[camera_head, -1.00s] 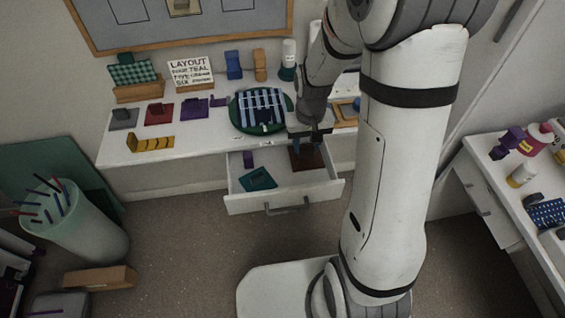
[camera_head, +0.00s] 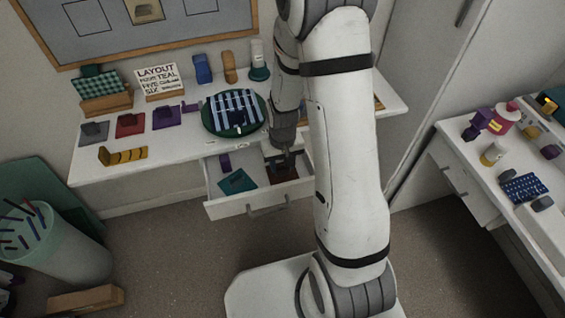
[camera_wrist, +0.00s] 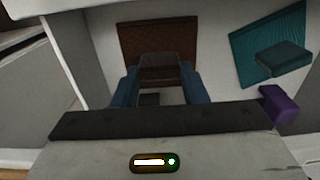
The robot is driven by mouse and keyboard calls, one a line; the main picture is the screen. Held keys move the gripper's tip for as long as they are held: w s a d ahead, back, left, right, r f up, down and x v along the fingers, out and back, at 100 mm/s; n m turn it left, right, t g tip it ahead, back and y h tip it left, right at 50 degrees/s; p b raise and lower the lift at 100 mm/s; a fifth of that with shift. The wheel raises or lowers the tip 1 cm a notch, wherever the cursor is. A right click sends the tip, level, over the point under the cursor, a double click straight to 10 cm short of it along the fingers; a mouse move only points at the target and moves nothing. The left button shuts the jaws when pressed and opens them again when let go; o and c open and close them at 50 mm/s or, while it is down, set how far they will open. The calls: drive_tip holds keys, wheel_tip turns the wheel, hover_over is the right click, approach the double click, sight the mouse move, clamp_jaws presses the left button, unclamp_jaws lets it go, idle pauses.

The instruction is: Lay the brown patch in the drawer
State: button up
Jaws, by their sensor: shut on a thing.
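The brown patch (camera_head: 287,174) is inside the open drawer (camera_head: 236,209), on its right side. It also shows in the wrist view (camera_wrist: 158,32), with a dark block (camera_wrist: 163,68) at its near edge. My gripper (camera_head: 281,158) reaches down into the drawer; its blue fingers (camera_wrist: 160,88) are shut on that block. I cannot tell whether the patch touches the drawer floor. A teal patch (camera_head: 232,185) with a teal block (camera_wrist: 284,57) lies on the drawer's left side, apart from the brown one.
A small purple block (camera_head: 224,161) stands in the drawer behind the teal patch. A second table (camera_head: 470,160) stands right.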

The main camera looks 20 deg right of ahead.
sight(283, 165)
drive_tip(key=o, duration=1.1)
wheel_tip(283, 165, up, 12)
drive_tip(key=p, duration=0.1)
drive_tip(key=s+r+t, duration=0.1)
drive_tip(key=s+r, duration=0.6)
drive_tip(key=s+r+t, duration=0.1)
drive_tip(key=s+r, duration=0.5)
drive_tip(key=s, duration=0.1)
drive_tip(key=shift+s+r, duration=0.15)
drive_tip(key=shift+r, duration=0.25)
drive_tip(key=shift+r, duration=0.1)
drive_tip(key=shift+r+t+p, duration=0.3)
drive_tip(key=shift+r+p, duration=0.2)
drive_tip(key=shift+p, duration=0.05)
